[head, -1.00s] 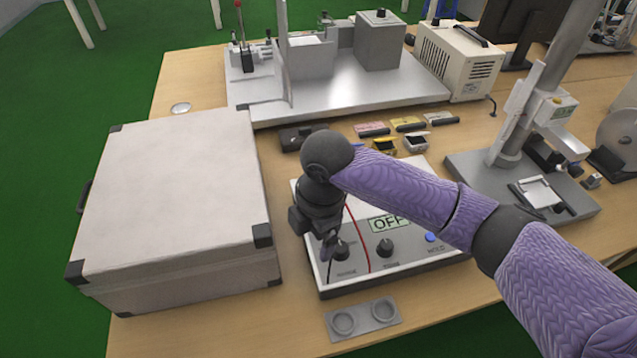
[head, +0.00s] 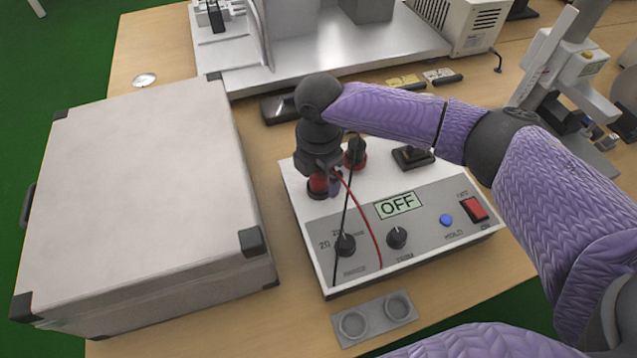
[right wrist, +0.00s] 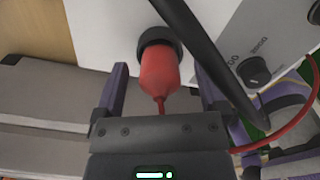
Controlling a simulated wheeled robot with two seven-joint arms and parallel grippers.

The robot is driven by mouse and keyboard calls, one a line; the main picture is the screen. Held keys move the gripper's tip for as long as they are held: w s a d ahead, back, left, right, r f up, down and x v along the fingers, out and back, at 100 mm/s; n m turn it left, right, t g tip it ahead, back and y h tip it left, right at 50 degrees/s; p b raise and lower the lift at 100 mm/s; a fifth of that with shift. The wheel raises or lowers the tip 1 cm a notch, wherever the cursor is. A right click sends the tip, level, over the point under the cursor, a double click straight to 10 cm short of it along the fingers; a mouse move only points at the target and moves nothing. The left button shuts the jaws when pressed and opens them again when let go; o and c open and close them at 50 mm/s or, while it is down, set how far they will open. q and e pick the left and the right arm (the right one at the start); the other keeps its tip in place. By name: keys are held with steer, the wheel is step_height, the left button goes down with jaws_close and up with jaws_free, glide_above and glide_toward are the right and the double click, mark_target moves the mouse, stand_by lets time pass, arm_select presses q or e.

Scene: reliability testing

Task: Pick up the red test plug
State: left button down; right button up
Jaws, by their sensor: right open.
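The red test plug (head: 319,183) stands in a dark round socket near the back left of the test meter (head: 430,226). In the right wrist view, the red plug (right wrist: 158,68) points into its black socket ring, with its red lead trailing toward me. My right gripper (head: 326,180) is over the plug from above. In the wrist view, the fingers of my right gripper (right wrist: 162,80) are open, one on each side of the plug, with gaps visible. My left gripper is out of view.
A black plug (head: 356,147) stands in a red-ringed socket just right of the red plug; its black lead (right wrist: 205,55) passes close to my right finger. A large case (head: 140,190) is on the left. A grey two-ring holder (head: 374,317) lies in front of the meter.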

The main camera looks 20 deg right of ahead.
steer(key=shift+r, duration=0.15)
steer(key=shift+c, duration=0.6)
jaws_close()
